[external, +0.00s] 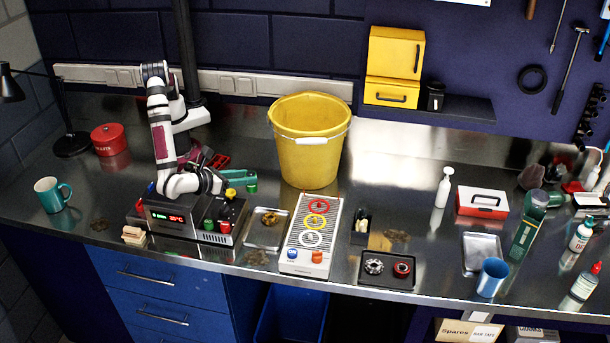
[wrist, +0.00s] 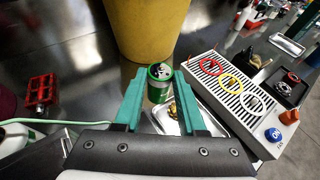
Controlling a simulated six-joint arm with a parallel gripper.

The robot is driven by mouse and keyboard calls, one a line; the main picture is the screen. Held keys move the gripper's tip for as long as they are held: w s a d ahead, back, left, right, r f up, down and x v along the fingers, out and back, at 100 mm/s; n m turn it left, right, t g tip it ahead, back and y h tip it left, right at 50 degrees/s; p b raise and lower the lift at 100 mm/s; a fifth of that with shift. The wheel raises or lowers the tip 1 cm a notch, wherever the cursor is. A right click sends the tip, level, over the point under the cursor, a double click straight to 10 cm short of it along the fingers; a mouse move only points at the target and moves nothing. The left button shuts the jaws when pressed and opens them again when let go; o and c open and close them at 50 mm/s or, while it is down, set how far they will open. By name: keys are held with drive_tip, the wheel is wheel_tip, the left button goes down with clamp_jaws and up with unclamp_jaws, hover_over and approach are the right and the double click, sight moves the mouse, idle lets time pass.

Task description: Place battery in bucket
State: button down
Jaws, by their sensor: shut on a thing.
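The battery (wrist: 160,84) is a green cylinder with a dark, silvery top, between the teal fingers of my gripper (wrist: 159,76) in the wrist view. My gripper is shut on it. In the external view my gripper (external: 246,180) reaches right from the dark control box, with the small green battery (external: 252,187) at its fingertips. I cannot tell whether the battery touches the bench. The yellow bucket (external: 309,155) stands upright on the bench, behind and to the right of my gripper. Its lower wall also shows in the wrist view (wrist: 150,30), beyond the battery. The bucket's inside bottom is hidden.
A control box (external: 185,218) with coloured knobs sits under my arm. A small metal tray (external: 264,235) and a panel with coloured rings (external: 313,240) lie in front of the bucket. A red pedal (wrist: 41,91) is at left in the wrist view.

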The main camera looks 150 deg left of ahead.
approach(293, 178)
drive_tip(key=shift+n+g, duration=0.3)
drive_tip(key=shift+g, duration=0.1)
drive_tip(key=x, duration=0.4)
drive_tip(key=shift+w+a, duration=0.1)
drive_tip(key=shift+a, duration=0.25)
drive_tip(key=shift+f, duration=0.15)
drive_tip(key=shift+c, duration=2.4)
unclamp_jaws()
drive_tip(key=shift+f, duration=0.1)
